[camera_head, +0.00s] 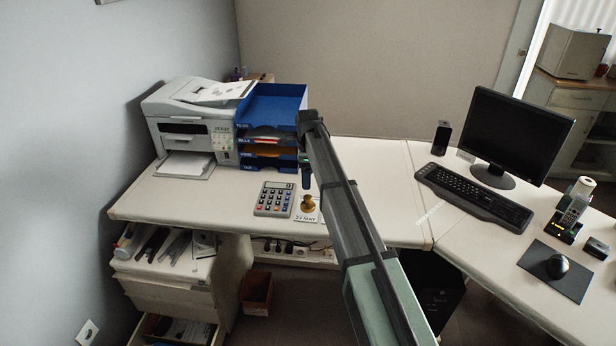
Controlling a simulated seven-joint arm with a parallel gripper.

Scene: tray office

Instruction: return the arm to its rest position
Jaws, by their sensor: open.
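My arm reaches from the bottom of the view up over the desk (375,215), with its far joint in front of the blue letter tray stack (270,105). My gripper (306,183) hangs down from that joint, small and partly hidden by the arm. It is open, and I see nothing held in it. It is just in front of the trays' right side, above and behind a round brass-coloured stamp (309,203) on a white card marked with a date (307,216).
A calculator (274,199) lies left of the stamp, and a printer (188,125) stands left of the trays. To the right are a keyboard (474,197), a monitor (520,133), a phone (572,212) and a mouse (557,266). The desk between arm and keyboard is mostly clear.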

